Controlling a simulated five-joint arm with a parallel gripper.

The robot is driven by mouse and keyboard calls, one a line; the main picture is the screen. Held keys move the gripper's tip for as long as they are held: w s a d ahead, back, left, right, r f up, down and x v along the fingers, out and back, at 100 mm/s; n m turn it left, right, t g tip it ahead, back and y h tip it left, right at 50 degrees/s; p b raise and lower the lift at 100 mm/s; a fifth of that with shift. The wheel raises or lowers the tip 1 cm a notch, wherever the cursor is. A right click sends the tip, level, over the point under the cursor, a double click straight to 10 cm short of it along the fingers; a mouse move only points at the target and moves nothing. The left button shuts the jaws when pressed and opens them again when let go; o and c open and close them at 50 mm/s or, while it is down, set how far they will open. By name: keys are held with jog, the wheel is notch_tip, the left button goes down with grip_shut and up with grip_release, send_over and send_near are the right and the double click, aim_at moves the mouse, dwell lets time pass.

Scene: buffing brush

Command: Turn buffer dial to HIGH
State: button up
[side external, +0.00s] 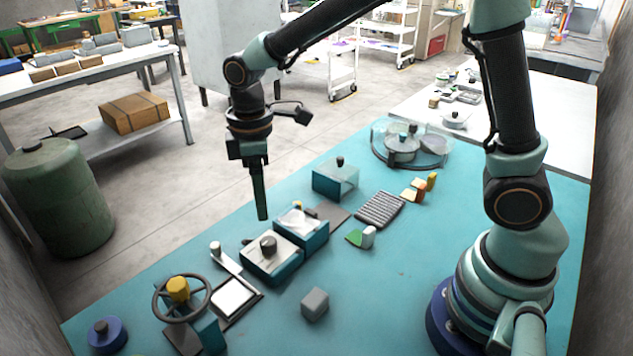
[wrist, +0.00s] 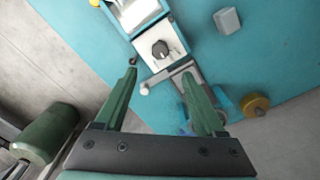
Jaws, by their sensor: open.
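A teal box with a white top (side external: 258,262) carries a dark round dial (side external: 268,246); I take this as the buffer dial. In the wrist view the dial (wrist: 160,49) sits on the white face, beyond my fingertips. Its markings are too small to read, so I cannot tell its setting. My gripper (side external: 262,217) hangs pointing down, above the table near the dial box and apart from it. In the wrist view my gripper (wrist: 160,75) has its two green fingers spread, with nothing between them.
A second teal box (side external: 302,232) adjoins the dial box. A lever (side external: 222,257), a flat framed panel (side external: 233,297) and a handwheel (side external: 180,300) stand to the left. A loose grey block (side external: 314,304) lies in front. The teal table around the block is clear.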

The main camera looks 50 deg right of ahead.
aim_at(267, 241)
notch_tip(267, 241, down, 11)
jog(key=shift+r, duration=0.15)
dwell(0.4)
grip_shut()
